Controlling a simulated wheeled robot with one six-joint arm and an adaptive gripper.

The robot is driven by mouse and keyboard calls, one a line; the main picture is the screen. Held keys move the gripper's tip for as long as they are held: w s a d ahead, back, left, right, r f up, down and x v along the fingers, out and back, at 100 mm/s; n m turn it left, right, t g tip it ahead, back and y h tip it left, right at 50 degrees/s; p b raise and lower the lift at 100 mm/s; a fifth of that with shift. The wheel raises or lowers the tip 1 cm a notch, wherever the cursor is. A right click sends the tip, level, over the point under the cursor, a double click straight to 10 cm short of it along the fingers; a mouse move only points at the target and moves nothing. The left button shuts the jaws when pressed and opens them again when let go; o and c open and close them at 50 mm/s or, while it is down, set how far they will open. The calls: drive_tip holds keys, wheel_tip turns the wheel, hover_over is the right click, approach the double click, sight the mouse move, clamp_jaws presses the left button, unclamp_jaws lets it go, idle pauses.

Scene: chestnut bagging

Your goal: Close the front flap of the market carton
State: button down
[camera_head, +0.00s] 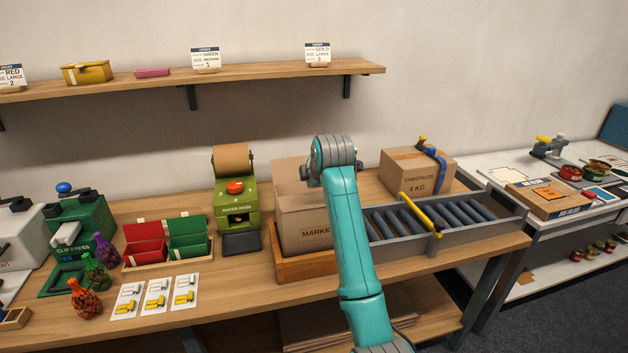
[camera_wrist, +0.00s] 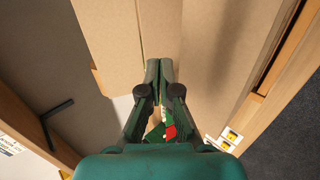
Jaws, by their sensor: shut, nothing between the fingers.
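The brown market carton (camera_head: 300,215) stands in a wooden tray (camera_head: 300,266) on the bench, its front lettering partly covered by my arm. In the head view my arm hides the carton's right part and my gripper. In the wrist view the carton's cardboard panels (camera_wrist: 108,40) fill the upper middle, with a narrow gap between two of them. My gripper (camera_wrist: 158,64) is shut and empty, its fingertips over the cardboard near that gap. I cannot tell whether they touch it, or how far the front flap is folded.
A green label machine (camera_head: 233,200) stands left of the carton. A roller conveyor (camera_head: 395,222) with a yellow bar (camera_head: 421,213) lies to the right, with a sealed chestnut box (camera_head: 412,172) behind it. A wall shelf (camera_head: 270,78) runs above the bench.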

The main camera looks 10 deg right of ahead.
drive_tip(key=shift+x, duration=1)
drive_tip(key=shift+s+f, duration=0.15)
drive_tip(key=shift+f, duration=0.05)
drive_tip(key=shift+r, duration=0.1)
